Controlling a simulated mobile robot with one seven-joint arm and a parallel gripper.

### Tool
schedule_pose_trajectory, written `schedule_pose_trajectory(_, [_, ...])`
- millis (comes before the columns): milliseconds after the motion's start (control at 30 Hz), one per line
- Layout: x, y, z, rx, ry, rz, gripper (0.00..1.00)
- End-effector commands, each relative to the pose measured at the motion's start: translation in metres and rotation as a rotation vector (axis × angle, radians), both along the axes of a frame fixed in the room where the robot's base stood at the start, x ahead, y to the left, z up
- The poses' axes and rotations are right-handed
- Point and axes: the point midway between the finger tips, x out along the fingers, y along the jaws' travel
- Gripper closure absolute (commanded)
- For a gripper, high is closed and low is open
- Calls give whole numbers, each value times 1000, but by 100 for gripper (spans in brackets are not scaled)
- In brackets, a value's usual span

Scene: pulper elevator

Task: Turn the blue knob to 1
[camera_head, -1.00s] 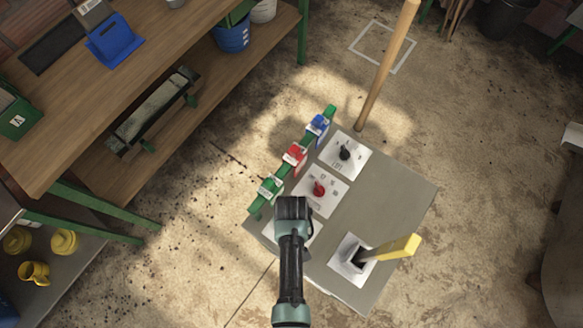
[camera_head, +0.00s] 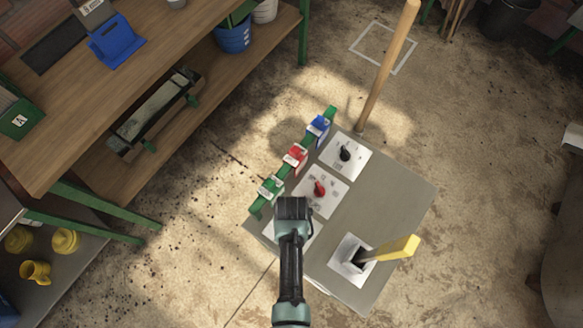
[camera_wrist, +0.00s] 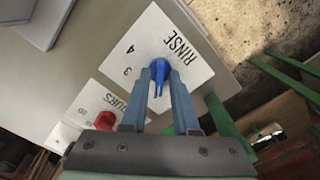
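The blue knob (camera_wrist: 158,70) sits on a white plate (camera_wrist: 150,38) marked RINSE in the wrist view. The digits 3 and 4 show on the plate; other marks are hidden behind my fingers. My gripper (camera_wrist: 161,76) has one finger on each side of the knob, close against it, and appears shut on it. Which number the knob points to cannot be told. In the head view my gripper (camera_head: 292,207) is over the near-left end of the grey panel (camera_head: 385,200) and hides the blue knob.
A red knob (camera_head: 319,189) and a black knob (camera_head: 345,154) sit on neighbouring plates. A yellow-handled lever (camera_head: 398,248) stands at the panel's right. Green, red (camera_head: 295,157) and blue tags line a green rail on the left edge. A wooden pole (camera_head: 388,65) rises behind the panel.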

Motion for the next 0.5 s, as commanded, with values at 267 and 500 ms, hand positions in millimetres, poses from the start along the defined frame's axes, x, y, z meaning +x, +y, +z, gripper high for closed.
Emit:
schedule_pose_trajectory(267, [0, 0, 0, 0, 0, 0, 57])
schedule_pose_trajectory(500, [1, 0, 10, 0, -2, 0, 57])
